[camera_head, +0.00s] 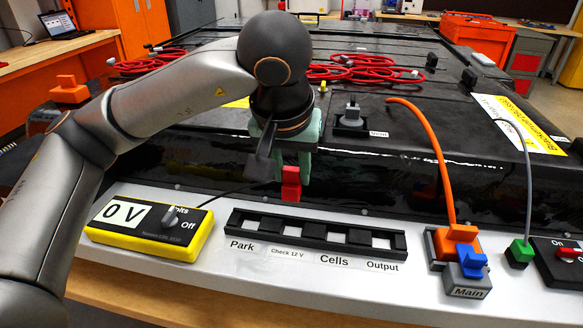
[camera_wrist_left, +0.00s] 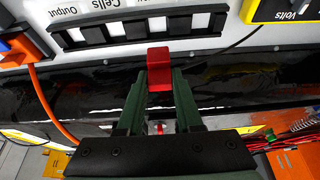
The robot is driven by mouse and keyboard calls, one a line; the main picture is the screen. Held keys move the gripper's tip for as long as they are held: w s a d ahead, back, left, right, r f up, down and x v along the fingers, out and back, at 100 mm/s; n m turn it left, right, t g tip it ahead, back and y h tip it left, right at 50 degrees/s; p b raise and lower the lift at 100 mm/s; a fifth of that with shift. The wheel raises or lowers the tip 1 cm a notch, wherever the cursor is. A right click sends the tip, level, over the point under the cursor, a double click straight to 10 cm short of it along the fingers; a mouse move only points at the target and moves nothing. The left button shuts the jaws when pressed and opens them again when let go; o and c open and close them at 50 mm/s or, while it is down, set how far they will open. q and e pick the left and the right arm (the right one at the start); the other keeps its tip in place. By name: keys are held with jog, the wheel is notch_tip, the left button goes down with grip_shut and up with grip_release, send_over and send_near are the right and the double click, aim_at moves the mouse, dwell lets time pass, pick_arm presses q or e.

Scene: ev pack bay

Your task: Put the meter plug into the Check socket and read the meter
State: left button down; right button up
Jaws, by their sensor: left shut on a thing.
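My left gripper (camera_head: 291,165) is shut on a red plug (camera_head: 291,184), which points down. The plug also shows between the fingertips in the left wrist view (camera_wrist_left: 159,68). It is behind the black socket strip (camera_head: 315,248) and apart from it. The strip's openings are labelled Park, Check 12 V, Cells and Output; the Check label (camera_head: 287,254) is second from the left. The yellow meter (camera_head: 150,228) reads 0 V on its display; its grey knob is near the words Volts and Off. My right gripper is not in view.
Right of the strip stand a grey Main block (camera_head: 467,285) with orange and blue parts, an orange cable (camera_head: 437,160) and a green plug (camera_head: 520,252). A thin black lead (camera_head: 228,191) runs behind the meter. The black pack (camera_head: 380,180) lies behind the white ledge.

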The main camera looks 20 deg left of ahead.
aim_at(292, 197)
pick_arm(q)
jog(key=shift+f+b, duration=0.35)
jog(key=shift+f, duration=0.2)
jog(key=shift+f+b, duration=0.5)
jog(key=shift+f, duration=0.15)
jog(key=shift+w+f, duration=0.1)
jog(key=shift+f, duration=0.1)
jog(key=shift+w+f+b, duration=0.1)
jog(key=shift+f+b, duration=1.3)
jog(key=shift+f, duration=0.05)
jog(key=shift+a+f+b, duration=0.1)
jog(key=shift+f+b, duration=0.35)
jog(key=shift+f, duration=0.1)
jog(key=shift+w, duration=0.1)
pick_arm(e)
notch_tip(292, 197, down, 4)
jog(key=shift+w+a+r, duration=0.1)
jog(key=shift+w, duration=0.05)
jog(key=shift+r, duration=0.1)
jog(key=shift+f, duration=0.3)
pick_arm(q)
jog(key=shift+f+b, duration=1.25)
jog(key=shift+f, duration=0.05)
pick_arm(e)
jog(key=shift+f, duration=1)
